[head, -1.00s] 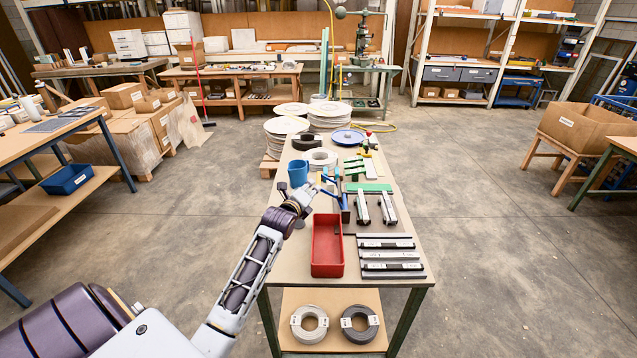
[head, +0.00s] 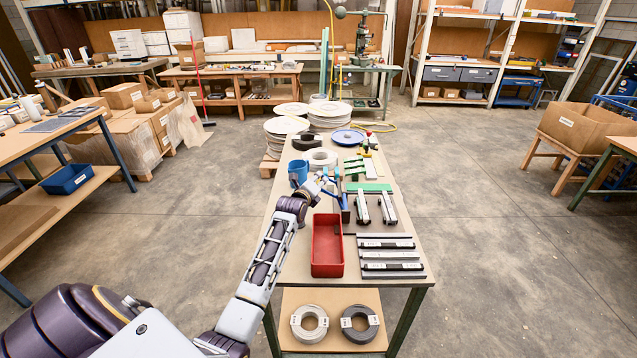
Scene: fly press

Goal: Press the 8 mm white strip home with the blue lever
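My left gripper (head: 322,186) is over the bench, just left of the blue lever (head: 345,208) and its upright. It is too small to tell whether its fingers touch the lever or are open. Two small fixtures (head: 362,208) and (head: 388,208) with pale strips in them stand on dark plates to the right of the lever. I cannot read which one is the 8 mm white strip. Several labelled dark and pale bars (head: 390,255) lie at the bench's front right. My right gripper is not in view.
A red tray (head: 327,246) stands in front of my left gripper, and a blue cup (head: 298,173) behind my wrist. A green mat (head: 368,187) and green-handled tools (head: 354,166) lie behind the fixtures.

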